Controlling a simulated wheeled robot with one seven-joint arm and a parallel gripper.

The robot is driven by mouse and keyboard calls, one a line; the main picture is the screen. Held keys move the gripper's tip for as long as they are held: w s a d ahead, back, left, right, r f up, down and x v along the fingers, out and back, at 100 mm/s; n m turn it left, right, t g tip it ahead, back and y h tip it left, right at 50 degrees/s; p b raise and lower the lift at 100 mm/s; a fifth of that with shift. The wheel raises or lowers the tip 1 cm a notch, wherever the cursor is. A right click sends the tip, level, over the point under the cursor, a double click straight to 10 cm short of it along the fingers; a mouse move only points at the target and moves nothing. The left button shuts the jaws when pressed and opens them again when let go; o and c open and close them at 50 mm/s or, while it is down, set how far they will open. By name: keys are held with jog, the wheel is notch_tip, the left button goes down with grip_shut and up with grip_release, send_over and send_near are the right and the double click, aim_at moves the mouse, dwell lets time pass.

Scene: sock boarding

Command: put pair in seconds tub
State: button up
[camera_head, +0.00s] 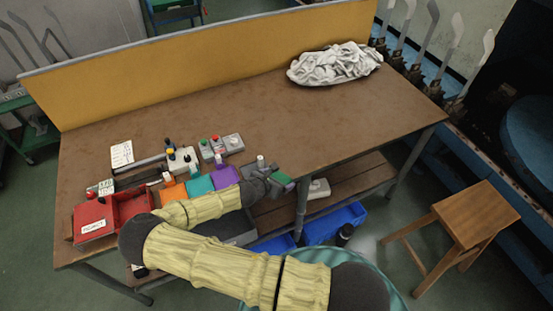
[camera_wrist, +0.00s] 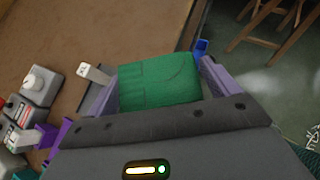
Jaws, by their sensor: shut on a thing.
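My gripper (camera_head: 274,182) is at the front edge of the table, near the purple bin. It is shut on a green folded sock pair (camera_head: 284,179). In the wrist view the green pair (camera_wrist: 160,82) sits between the two purple-grey fingers of my gripper (camera_wrist: 155,75). No tub has a readable seconds label. Blue tubs stand under the table, one at the right (camera_head: 335,222) and one (camera_head: 275,245) partly hidden by my arm. A red tray (camera_head: 95,222) with a white label lies at the table's left.
Orange (camera_head: 173,192), teal (camera_head: 200,187) and purple (camera_head: 225,177) bins line the front edge. Small button boxes (camera_head: 221,146) stand behind them. A pale cloth heap (camera_head: 335,64) lies at the back right. The table's middle is clear. A wooden stool (camera_head: 475,218) stands at the right.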

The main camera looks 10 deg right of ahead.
jog(key=shift+s+d+f+n+t+y+b, duration=0.1)
jog(key=shift+s+f+n+t+y+b, duration=0.1)
jog(key=shift+f+n+t+y+b, duration=0.35)
jog(key=shift+s+f+n+t+y+b, duration=0.25)
jog(key=shift+f+n+y, duration=0.25)
jog(key=shift+n, duration=0.35)
jog(key=shift+w+f+n+t+y+b, duration=0.1)
jog(key=shift+n+t+y+b, duration=0.25)
jog(key=shift+n+y, duration=0.2)
jog(key=shift+w+f+n+t+y+b, duration=0.1)
jog(key=shift+n+t+y+b, duration=0.25)
jog(key=shift+n, duration=0.3)
jog(key=shift+w+d+r+n+y+b, duration=0.1)
jog(key=shift+w+r+n+y+b, duration=0.05)
jog(key=shift+r+n+y+b, duration=0.3)
jog(key=shift+w+d+r+n+y+b, duration=0.1)
jog(key=shift+w+n+y+b, duration=0.1)
jog(key=shift+n+y, duration=0.3)
jog(key=shift+w+d+r+n+t+y+b, duration=0.1)
jog(key=shift+w+r+n+t+y+b, duration=0.15)
jog(key=shift+r+n+y+b, duration=0.4)
jog(key=shift+d+r+n+y, duration=0.1)
jog(key=shift+r+n+y, duration=0.35)
jog(key=shift+r+n, duration=0.35)
